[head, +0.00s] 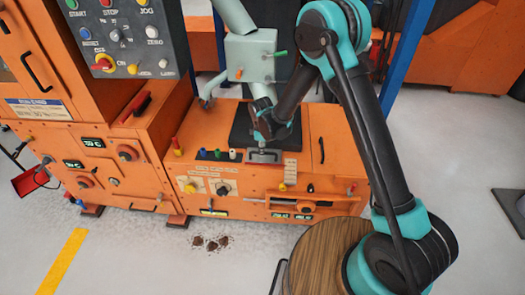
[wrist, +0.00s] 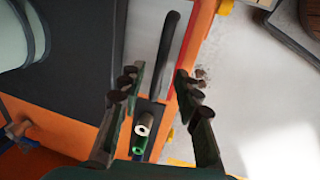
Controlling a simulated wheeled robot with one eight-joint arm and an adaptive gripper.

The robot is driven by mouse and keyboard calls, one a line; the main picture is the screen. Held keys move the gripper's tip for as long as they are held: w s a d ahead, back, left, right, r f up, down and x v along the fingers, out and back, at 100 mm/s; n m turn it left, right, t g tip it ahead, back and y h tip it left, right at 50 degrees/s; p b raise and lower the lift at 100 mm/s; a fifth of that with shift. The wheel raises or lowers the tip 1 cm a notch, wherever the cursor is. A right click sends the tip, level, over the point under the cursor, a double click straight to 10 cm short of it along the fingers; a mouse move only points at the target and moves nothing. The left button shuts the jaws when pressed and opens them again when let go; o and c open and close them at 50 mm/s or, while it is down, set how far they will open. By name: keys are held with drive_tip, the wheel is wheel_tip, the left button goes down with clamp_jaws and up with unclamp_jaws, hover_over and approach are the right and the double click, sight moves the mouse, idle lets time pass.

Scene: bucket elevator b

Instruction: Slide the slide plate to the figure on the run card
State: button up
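In the head view my gripper (head: 263,143) is low over the middle machine's top, at the front of a black plate area. A small grey metal plate (head: 264,156), which looks like the slide plate, lies just below it beside a cream scale strip (head: 290,168). In the wrist view my gripper (wrist: 160,98) is open, its fingers on either side of a dark bar-like handle (wrist: 167,50) on the grey plate (wrist: 143,38). I cannot tell whether they touch it. A white card with a blue header (head: 40,108) is on the left cabinet; its text is unreadable.
Coloured pegs (head: 217,155) stand on the machine top left of my gripper; a white one and a green one (wrist: 143,125) show between my fingers in the wrist view. A pale green box (head: 251,60) stands behind. Brown spill (head: 210,243) lies on the floor in front.

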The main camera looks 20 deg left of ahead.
drive_tip(key=shift+w+f, duration=0.2)
drive_tip(key=shift+f, duration=0.9)
drive_tip(key=shift+c, duration=0.2)
clamp_jaws()
